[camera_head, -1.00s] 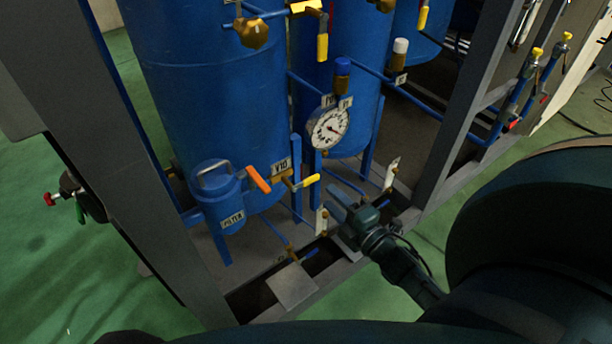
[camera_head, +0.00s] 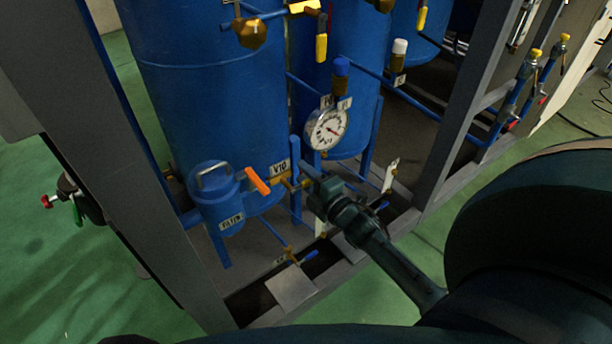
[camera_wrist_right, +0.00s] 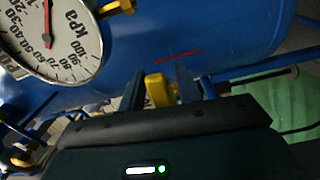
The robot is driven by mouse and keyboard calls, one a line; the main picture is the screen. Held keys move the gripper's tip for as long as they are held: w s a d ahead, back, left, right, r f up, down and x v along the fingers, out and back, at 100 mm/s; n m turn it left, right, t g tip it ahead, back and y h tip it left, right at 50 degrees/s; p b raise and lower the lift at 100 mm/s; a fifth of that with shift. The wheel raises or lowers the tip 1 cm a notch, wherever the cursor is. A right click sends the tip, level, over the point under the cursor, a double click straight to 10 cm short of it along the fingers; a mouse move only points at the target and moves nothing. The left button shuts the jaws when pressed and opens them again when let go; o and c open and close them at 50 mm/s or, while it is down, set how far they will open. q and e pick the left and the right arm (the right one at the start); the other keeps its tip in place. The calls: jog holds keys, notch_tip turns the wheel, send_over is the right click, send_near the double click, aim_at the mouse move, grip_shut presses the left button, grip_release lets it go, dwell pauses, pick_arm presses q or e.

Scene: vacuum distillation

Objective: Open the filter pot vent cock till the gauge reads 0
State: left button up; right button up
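The blue filter pot (camera_head: 218,212), labelled FILTER, stands low at the left of the frame in the head view. A small cock beside the V10 tag (camera_head: 280,169) is partly hidden by my right gripper (camera_head: 312,174). In the right wrist view its yellow handle (camera_wrist_right: 158,90) lies between the two fingers of the right gripper (camera_wrist_right: 160,84). The fingers are apart, one on each side; whether they touch it is unclear. The gauge (camera_head: 326,129) is just above; in the right wrist view the kPa dial (camera_wrist_right: 68,45) is cut off and its red needle points up. My left gripper is not in view.
An orange handle (camera_head: 257,180) sits between the filter pot and the cock. A large blue tank (camera_head: 215,105) stands behind. A grey frame post (camera_head: 455,115) rises at the right. A small blue-handled cock (camera_head: 308,255) is below.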

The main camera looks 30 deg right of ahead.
grip_shut()
jog(key=shift+f, duration=0.1)
dwell(0.5)
jog(key=m, duration=0.1)
jog(key=f+m, duration=0.1)
jog(key=m, duration=0.1)
jog(key=f+m, duration=0.1)
jog(key=shift+a+m+p, duration=0.3)
jog(key=shift+m, duration=0.1)
jog(key=shift+s+a+f+m+p, duration=0.1)
jog(key=shift+a+f+m+p, duration=0.35)
jog(key=shift+m, duration=1.6)
jog(key=shift+s+a+f+m+p, duration=0.1)
jog(key=shift+a+f+m, duration=0.35)
jog(key=shift+a+m, duration=1.1)
jog(key=shift+a+f+m+p, duration=0.3)
jog(key=shift+f+m, duration=0.15)
jog(key=shift+m, duration=2.05)
jog(key=shift+a, duration=0.1)
jog(key=shift+o, duration=0.7)
grip_release()
